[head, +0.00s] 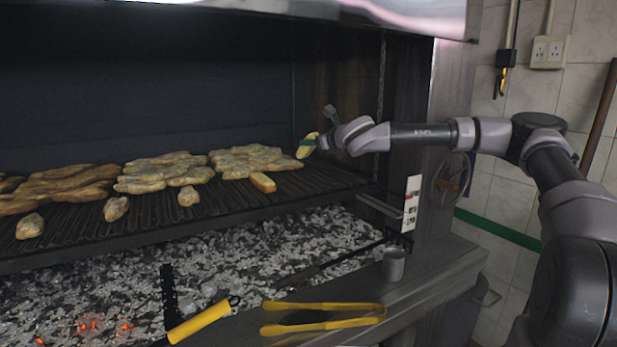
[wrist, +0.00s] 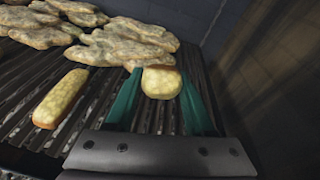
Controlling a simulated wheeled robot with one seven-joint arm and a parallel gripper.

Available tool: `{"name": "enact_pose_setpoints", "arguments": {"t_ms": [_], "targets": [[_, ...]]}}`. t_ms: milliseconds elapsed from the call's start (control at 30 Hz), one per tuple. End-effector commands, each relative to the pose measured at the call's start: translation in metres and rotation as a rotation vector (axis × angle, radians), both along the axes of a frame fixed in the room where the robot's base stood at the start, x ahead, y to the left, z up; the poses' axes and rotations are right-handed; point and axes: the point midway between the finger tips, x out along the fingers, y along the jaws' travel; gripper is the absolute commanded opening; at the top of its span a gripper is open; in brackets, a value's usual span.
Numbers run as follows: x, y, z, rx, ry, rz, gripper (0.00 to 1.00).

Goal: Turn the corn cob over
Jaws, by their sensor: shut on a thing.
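A yellow corn cob (head: 303,152) is held in my gripper (head: 309,143) at the right end of the grill, above the bars and tilted steeply in the head view. In the wrist view the green fingers of my gripper (wrist: 160,76) stand on both sides of the cob (wrist: 162,83), which shows end-on, pale with light browning. A second yellow cob-like piece (head: 262,182) lies on the grill bars to the left; it also shows in the wrist view (wrist: 61,98), browned at its edges. The held cob's underside is hidden.
Several flattened browned meat pieces (head: 255,160) cover the back of the grill (head: 230,200). Smaller pieces (head: 116,208) lie along the front. Glowing coals lie below. Yellow tongs (head: 325,307) and a metal cup (head: 393,264) are on the front ledge. The grill's right wall is close.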

Motion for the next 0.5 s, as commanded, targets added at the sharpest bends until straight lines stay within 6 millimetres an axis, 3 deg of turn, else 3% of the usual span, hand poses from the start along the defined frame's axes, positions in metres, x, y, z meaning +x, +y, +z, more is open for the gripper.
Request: {"name": "enact_pose_setpoints", "arguments": {"t_ms": [167, 367, 500], "targets": [[0.0, 0.004, 0.005, 0.13, 0.143, -0.162, 0.14], [0.02, 0.013, -0.023, 0.128, 0.143, -0.161, 0.14], [0.019, 0.012, -0.041, 0.129, 0.144, -0.159, 0.14]]}}
